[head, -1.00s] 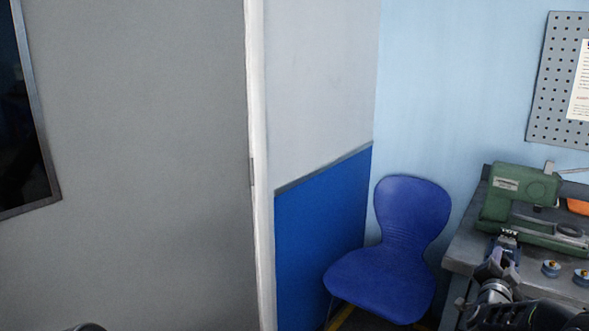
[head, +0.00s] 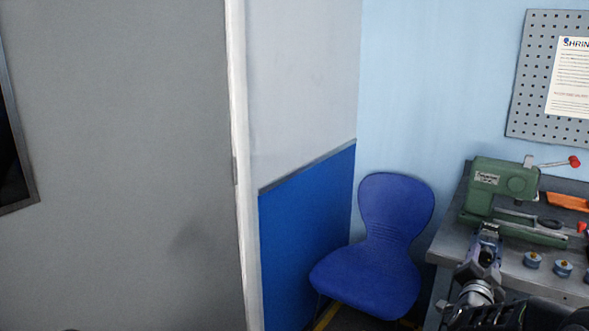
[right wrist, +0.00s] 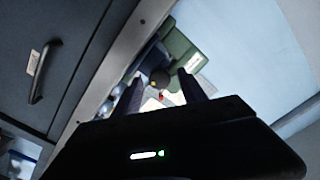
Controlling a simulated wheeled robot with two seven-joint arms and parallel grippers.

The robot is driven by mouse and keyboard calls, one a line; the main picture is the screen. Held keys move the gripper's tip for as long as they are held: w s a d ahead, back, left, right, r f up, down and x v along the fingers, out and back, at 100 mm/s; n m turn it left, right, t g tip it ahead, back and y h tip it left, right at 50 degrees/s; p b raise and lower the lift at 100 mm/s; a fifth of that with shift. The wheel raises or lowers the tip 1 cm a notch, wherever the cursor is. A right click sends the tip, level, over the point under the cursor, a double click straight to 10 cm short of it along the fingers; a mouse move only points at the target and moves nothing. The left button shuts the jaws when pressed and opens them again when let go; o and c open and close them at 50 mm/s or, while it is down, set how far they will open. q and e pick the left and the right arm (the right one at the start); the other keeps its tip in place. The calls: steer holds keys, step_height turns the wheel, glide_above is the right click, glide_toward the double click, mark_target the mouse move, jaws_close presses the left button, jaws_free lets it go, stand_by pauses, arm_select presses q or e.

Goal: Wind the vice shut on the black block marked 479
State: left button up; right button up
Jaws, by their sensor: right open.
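My right gripper (head: 488,236) is at the left end of the bench in the head view, in front of a green machine (head: 520,185). It is open. In the right wrist view its two dark fingers (right wrist: 162,88) stand apart, with part of the green machine (right wrist: 180,45) and small things beyond them. I see nothing clearly held between them. I cannot make out a vice or a black block marked 479 in either view. My left gripper is out of view.
The grey bench (head: 508,277) carries round blue-grey pieces (head: 532,260), an orange item (head: 568,201) and a red-tipped lever (head: 574,161). A blue chair (head: 385,245) stands left of it. A pegboard (head: 530,80) hangs above. A drawer handle (right wrist: 43,72) shows in the wrist view.

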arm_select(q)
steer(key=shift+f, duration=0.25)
arm_select(e)
steer(key=shift+v, duration=1.85)
steer(key=a+f+n+g+y, duration=0.2)
steer(key=a+f+n+y, duration=0.4)
steer(key=a+f, duration=0.7)
steer(key=s+a+f+n+g+y+p, duration=0.2)
steer(key=s+a+f+y, duration=0.1)
steer(key=s+a+f, duration=0.3)
steer(key=s+a+f+n+g+y+p, duration=0.1)
steer(key=s+a+f+n+g+y, duration=0.15)
steer(key=a+f, duration=0.45)
arm_select(q)
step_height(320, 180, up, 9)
steer(key=p, duration=0.5)
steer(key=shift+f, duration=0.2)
arm_select(e)
steer(key=s+a+f+g+y, duration=0.1)
steer(key=s+a+f+g, duration=0.1)
steer(key=s, duration=0.6)
steer(key=s+a+f+n+g+y, duration=0.1)
steer(key=s+a+f+g, duration=0.2)
steer(key=s+a, duration=0.4)
steer(key=s+a+f+n+g+y, duration=0.1)
steer(key=s+a+f, duration=0.3)
steer(key=s, duration=0.7)
steer(key=shift+a+f+g, duration=0.2)
steer(key=shift+a+g, duration=0.4)
steer(key=shift+g, duration=0.05)
